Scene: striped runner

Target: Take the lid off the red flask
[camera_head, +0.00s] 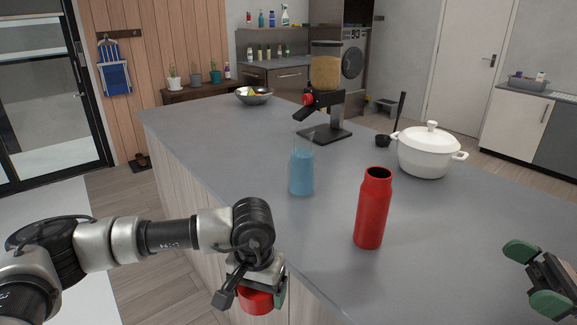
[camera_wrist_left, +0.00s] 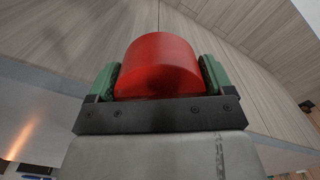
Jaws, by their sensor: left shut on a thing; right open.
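The red flask (camera_head: 372,208) stands upright on the grey counter in the head view, its dark mouth open at the top. The red lid (camera_head: 257,300) is in my left gripper (camera_head: 254,292), off the flask and in front of the counter's near edge. In the left wrist view the lid (camera_wrist_left: 160,65) sits between the two green fingers of the left gripper (camera_wrist_left: 160,82), which touch its sides. My right gripper (camera_head: 536,278) is open and empty at the right edge of the head view, to the right of the flask.
A blue bottle (camera_head: 301,172) stands left of the flask. A white pot (camera_head: 428,152) is behind it on the right. A grinder-like machine (camera_head: 326,100) and a bowl (camera_head: 254,96) stand farther back on the counter (camera_head: 215,140). The counter around the flask is mostly clear.

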